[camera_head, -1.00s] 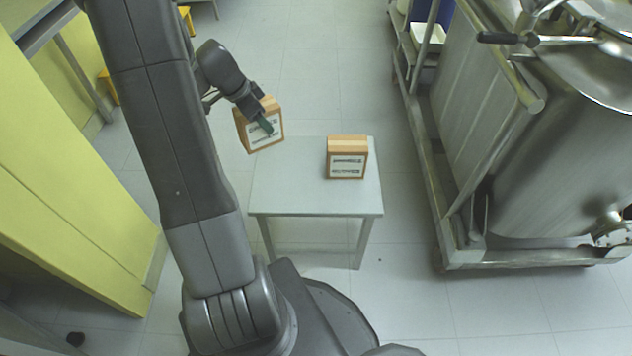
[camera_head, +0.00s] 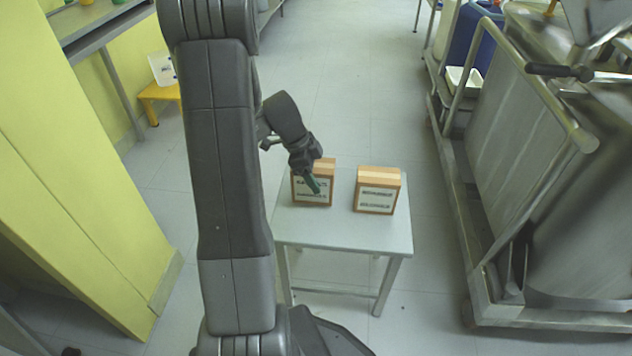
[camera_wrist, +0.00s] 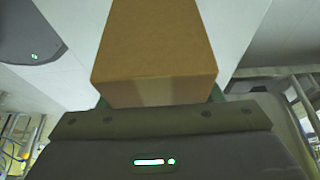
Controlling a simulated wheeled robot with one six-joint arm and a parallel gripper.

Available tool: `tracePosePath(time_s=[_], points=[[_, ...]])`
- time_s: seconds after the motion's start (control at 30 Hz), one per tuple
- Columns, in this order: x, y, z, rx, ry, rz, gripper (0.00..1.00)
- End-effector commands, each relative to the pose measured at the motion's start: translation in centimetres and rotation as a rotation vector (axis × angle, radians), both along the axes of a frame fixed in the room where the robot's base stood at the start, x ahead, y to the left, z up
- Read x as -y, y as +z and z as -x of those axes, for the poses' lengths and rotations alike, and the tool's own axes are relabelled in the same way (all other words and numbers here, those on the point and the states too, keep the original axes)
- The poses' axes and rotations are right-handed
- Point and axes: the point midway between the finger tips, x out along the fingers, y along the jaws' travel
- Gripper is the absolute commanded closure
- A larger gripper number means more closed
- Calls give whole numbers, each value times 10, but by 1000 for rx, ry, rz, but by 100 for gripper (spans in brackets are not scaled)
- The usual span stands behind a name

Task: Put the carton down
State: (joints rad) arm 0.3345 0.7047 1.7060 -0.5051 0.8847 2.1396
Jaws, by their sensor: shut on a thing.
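My gripper (camera_head: 312,180) is shut on a brown carton (camera_head: 325,197) with a white label, at the left part of a small pale table (camera_head: 345,235). The carton is upright and close to the tabletop; I cannot tell whether it touches it. In the wrist view the held carton (camera_wrist: 155,45) fills the upper middle, and my gripper (camera_wrist: 160,98) covers its near end. A second, similar carton (camera_head: 377,190) stands upright on the table to the right, with a gap between the two.
A steel reactor on a wheeled frame (camera_head: 530,200) stands to the right of the table. A yellow-green cabinet (camera_head: 80,170) is at the left. A small yellow stool (camera_head: 160,92) stands behind at the left. The front of the tabletop is bare.

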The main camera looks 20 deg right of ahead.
Motion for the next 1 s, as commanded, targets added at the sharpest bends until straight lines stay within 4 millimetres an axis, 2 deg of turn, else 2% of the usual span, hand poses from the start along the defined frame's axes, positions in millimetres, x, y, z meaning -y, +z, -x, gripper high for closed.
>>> tracePosePath(time_s=[0.03,0.1,0.47,0.5,0.57,0.87,1.0], points=[[0,-11,0,-1,1,-1,71],[0,-15,0,-1,1,-1,71],[0,-18,0,1,0,0,71],[0,-17,0,0,1,-1,33],[0,-16,0,0,1,-1,21],[0,-16,0,0,1,-1,19],[-2,-7,-1,2,2,0,19]])
